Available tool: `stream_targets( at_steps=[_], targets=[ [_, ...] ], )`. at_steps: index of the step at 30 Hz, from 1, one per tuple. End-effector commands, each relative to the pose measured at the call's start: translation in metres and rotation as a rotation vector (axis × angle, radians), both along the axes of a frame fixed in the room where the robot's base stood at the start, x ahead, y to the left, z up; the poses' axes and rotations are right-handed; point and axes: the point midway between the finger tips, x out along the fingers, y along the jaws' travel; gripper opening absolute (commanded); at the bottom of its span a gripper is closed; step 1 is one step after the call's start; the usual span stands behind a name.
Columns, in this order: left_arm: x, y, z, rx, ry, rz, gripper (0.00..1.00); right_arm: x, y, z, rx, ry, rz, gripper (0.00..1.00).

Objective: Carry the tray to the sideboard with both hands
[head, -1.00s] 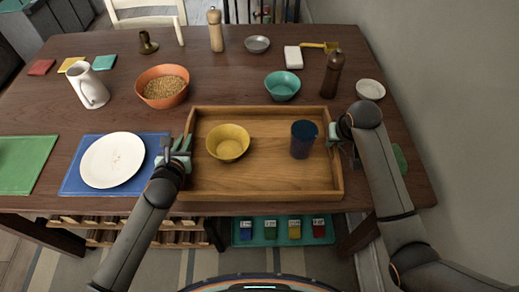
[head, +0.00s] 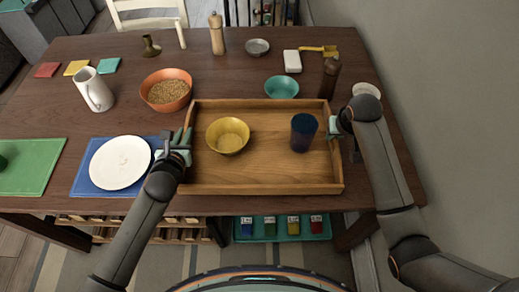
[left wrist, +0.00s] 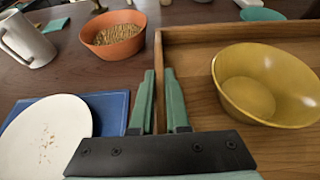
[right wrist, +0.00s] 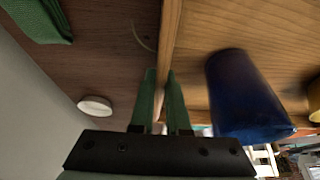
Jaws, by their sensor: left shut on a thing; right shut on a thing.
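The wooden tray (head: 262,188) is in front of me at the table's near side and looks level; it seems slightly above the tabletop, though the gap is hard to judge. It carries a yellow bowl (head: 228,136) and a dark blue cup (head: 303,134), both upright. My left gripper (head: 181,143) is shut on the tray's left wall, seen between its fingers in the left wrist view (left wrist: 160,105). My right gripper (head: 338,127) is shut on the right wall, also in the right wrist view (right wrist: 166,105). I cannot identify the sideboard.
Beyond the tray stand a teal bowl (head: 282,87), an orange bowl (head: 166,91) and a brown bottle (head: 329,77). A white plate (head: 119,162) on a blue mat (head: 82,184) lies left. A wall (head: 450,120) is close on the right.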

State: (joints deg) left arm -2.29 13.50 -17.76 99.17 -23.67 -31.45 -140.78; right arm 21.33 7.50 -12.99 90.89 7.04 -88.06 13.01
Motion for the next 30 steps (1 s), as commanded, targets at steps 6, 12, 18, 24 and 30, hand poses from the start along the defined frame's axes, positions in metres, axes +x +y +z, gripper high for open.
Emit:
stream_targets(
  at_steps=[6, 12, 18, 24, 30],
  targets=[
    [0.0012, -0.0003, 0.0031, 0.0, -0.007, -0.001, 0.0, 0.0014, 0.0001, 0.0023, 0.001, -0.006, 0.0, 0.0],
    [0.0012, -0.0003, 0.0031, 0.0, -0.007, -0.001, 0.0, 0.0014, 0.0001, 0.0023, 0.001, -0.006, 0.0, 0.0],
    [0.0012, -0.0002, 0.0031, 0.0, -0.007, -0.001, 0.0, 0.0014, 0.0001, 0.0024, 0.0, -0.006, 0.0, 0.0],
    [0.001, -0.0002, 0.0039, 0.0, -0.007, -0.001, 0.0, 0.0013, 0.0001, 0.0031, 0.001, -0.006, 0.0, 0.0],
    [-0.0015, 0.0006, 0.0131, 0.002, -0.009, -0.001, 0.0, -0.0012, 0.0001, 0.0121, 0.001, -0.008, 0.0, 0.0]
  ],
)
